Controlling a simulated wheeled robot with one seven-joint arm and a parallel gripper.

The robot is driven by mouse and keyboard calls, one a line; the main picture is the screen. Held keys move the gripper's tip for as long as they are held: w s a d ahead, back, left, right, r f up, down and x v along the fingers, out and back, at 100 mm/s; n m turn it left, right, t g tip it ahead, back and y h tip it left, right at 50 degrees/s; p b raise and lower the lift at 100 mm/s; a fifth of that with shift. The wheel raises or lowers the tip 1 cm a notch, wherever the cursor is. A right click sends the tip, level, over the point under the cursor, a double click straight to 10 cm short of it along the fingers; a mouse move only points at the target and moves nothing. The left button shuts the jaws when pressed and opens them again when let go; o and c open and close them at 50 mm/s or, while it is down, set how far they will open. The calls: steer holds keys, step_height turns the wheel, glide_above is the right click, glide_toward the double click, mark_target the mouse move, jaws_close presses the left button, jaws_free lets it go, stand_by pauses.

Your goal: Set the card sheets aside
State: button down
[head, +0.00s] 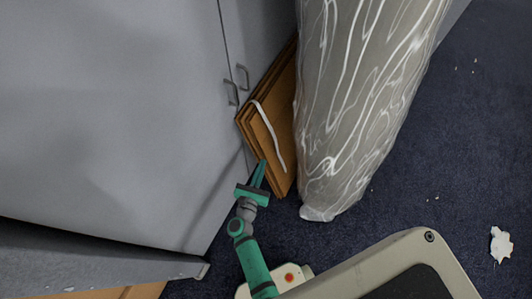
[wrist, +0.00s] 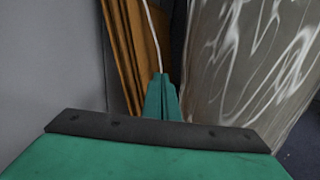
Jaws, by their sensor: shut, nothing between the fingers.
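The brown card sheets (head: 281,108) stand on edge as a leaning stack between a grey cabinet and a tall plastic-wrapped roll. A white strap (head: 268,135) runs down their front. In the wrist view the card sheets (wrist: 133,50) show as several layered edges beyond the fingers. My gripper (head: 259,172) is shut and empty, its green fingertips close to the lower left part of the stack. In the wrist view the shut fingers (wrist: 162,88) point at the stack's right side. I cannot tell whether they touch it. The stack's far side is hidden.
The grey cabinet (head: 120,110) with two metal handles closes off the left. The plastic-wrapped roll (head: 350,100) stands close on the right of the sheets. Dark blue carpet (head: 450,150) is mostly free at the right, with a white scrap (head: 501,244) on it.

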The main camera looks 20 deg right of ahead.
mark_target(274, 134)
steer(key=x, duration=1.3)
steer(key=shift+d+f, duration=0.1)
steer(key=shift+d, duration=0.15)
steer(key=shift+w, duration=0.1)
